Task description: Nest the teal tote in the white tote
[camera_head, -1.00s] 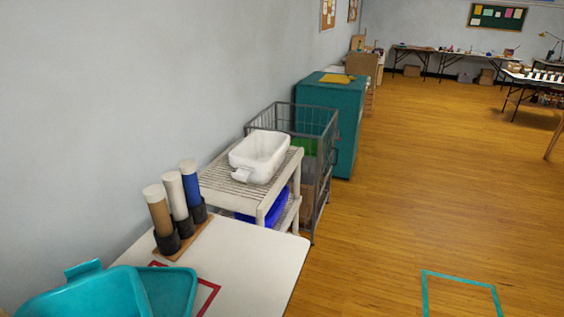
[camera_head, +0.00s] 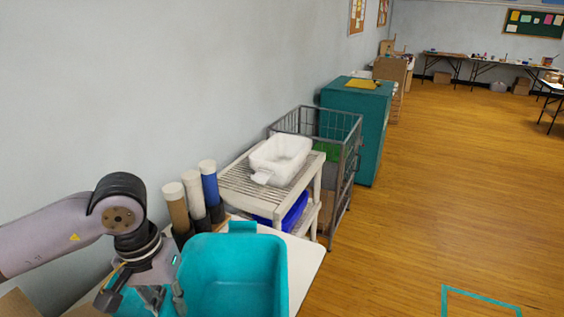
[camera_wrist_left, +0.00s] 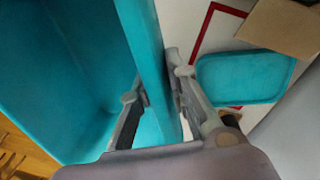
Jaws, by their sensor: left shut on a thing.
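The teal tote (camera_head: 235,262) is at the bottom of the head view, its open top facing up. My left gripper (camera_head: 166,298) is shut on its left wall. In the left wrist view the fingers (camera_wrist_left: 158,95) sit on both sides of the teal wall (camera_wrist_left: 150,45). The tote's underside is out of view, so I cannot tell whether it touches the table. The white tote (camera_head: 280,160) stands open and empty-looking on a slatted shelf unit (camera_head: 236,187), farther off and apart from the teal tote. My right gripper is not in view.
A flat teal piece (camera_wrist_left: 245,77) lies on the white table (camera_head: 306,262) by a red tape outline (camera_wrist_left: 205,28). Three capped tubes (camera_head: 193,200) stand at the wall side. A grey wire cart (camera_head: 345,160) and teal cabinet (camera_head: 358,120) are behind the shelf.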

